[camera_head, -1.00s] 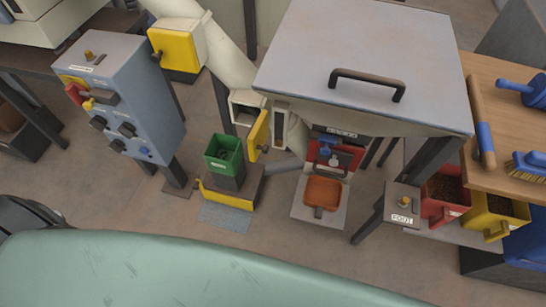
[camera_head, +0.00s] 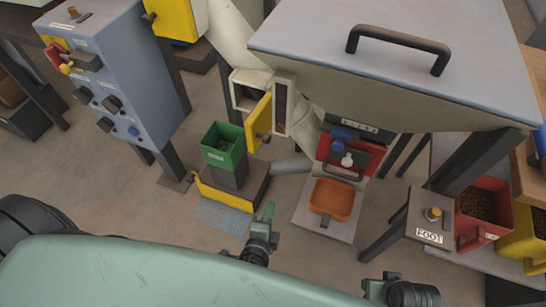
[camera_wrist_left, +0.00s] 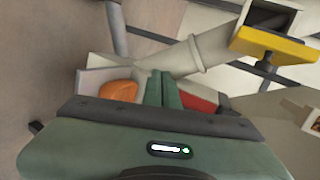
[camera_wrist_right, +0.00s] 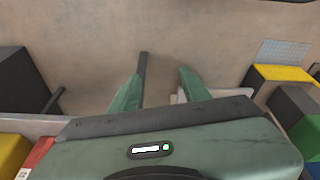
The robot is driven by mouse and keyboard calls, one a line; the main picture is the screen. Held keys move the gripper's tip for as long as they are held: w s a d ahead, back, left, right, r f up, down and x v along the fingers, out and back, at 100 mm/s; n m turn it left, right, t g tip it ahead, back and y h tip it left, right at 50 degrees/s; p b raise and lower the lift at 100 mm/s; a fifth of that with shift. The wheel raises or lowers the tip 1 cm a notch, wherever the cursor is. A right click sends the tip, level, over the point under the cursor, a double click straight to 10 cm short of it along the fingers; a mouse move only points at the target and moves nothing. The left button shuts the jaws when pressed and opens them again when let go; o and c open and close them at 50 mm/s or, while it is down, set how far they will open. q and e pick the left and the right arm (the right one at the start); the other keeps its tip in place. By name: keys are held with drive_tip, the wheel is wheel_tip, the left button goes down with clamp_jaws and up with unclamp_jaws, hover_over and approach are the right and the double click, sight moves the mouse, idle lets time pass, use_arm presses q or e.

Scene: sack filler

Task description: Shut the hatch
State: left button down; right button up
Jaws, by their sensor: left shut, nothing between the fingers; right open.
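The hatch is a yellow door (camera_head: 259,122) with a dark knob, hinged on a cream box (camera_head: 240,92) on the slanting pipe. It stands open, swung out to the right, and the box's dark square mouth shows. The left wrist view shows the yellow door (camera_wrist_left: 274,46) and the mouth at upper right. My left gripper (camera_head: 268,212) is shut and empty, lower in the picture than the door and apart from it. It also shows in the left wrist view (camera_wrist_left: 163,74). My right gripper (camera_wrist_right: 158,84) is open and empty; its fingertips are not clear in the head view.
A green bin (camera_head: 223,145) stands below the box, left of the door. A big hopper (camera_head: 400,85) with a black handle overhangs on the right. An orange tray (camera_head: 332,198) and a FOOT button stand (camera_head: 430,220) are at right; a blue control cabinet (camera_head: 125,80) is at left.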

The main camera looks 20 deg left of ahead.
use_arm(q)
wheel_tip(320, 180, up, 13)
drive_tip(key=w+d+t+b, duration=0.1)
drive_tip(key=d+t+b, duration=0.15)
drive_tip(key=t, duration=0.25)
use_arm(e)
drive_tip(key=v, duration=0.8)
use_arm(q)
drive_tip(key=w+a+p, duration=0.1)
drive_tip(key=w+a, duration=0.4)
drive_tip(key=w, duration=0.5)
drive_tip(key=shift+w+a+r+m, duration=0.2)
drive_tip(key=shift+w+a+m, duration=0.1)
drive_tip(key=shift+a+m, duration=0.1)
use_arm(e)
drive_tip(key=x, duration=0.4)
drive_tip(key=shift+w+f, duration=0.3)
